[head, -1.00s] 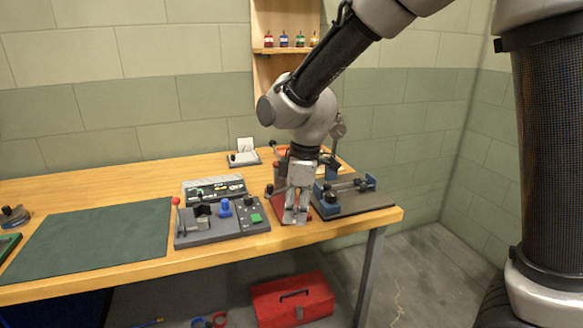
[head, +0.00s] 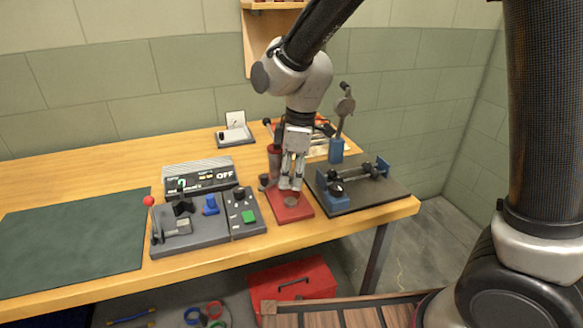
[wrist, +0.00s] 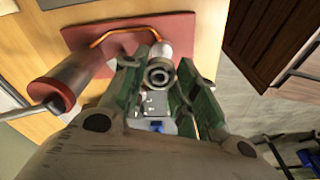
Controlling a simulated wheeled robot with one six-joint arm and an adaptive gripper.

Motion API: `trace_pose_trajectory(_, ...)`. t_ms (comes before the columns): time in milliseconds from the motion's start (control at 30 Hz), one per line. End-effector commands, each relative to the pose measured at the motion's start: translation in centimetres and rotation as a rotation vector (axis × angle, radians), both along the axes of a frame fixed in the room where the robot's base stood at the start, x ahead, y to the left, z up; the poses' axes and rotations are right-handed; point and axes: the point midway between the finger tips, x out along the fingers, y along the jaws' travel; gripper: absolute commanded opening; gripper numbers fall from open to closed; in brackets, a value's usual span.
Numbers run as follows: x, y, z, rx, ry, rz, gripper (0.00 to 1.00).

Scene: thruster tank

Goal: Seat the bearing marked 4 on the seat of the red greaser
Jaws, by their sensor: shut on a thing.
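The red greaser stands near the table's front right, with a red base plate (head: 292,212) and an upright red cylinder (head: 274,160). A round grey seat (head: 291,201) shows on its plate. In the wrist view the greaser's cylinder (wrist: 75,75) is at the left, and a copper tube (wrist: 122,34) runs across the plate. My gripper (head: 291,184) is above the plate, just behind the seat in the picture. In the wrist view a grey ring-shaped bearing (wrist: 160,72) sits between the green fingers, which are shut on it. I cannot read its mark.
A dark fixture plate (head: 365,200) with blue blocks is close right of the greaser. A grey control panel (head: 195,236) with a red-knobbed lever is left. A green mat (head: 75,245) lies further left. A red toolbox (head: 293,282) is under the table.

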Motion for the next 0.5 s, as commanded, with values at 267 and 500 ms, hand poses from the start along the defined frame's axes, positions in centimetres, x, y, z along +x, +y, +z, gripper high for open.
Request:
trace_pose_trajectory(267,-0.1,0.0,-2.2,-0.002,0.002,-0.002,0.06)
trace_pose_trajectory(500,0.0,0.0,-3.8,0.000,0.001,-0.001,0.06)
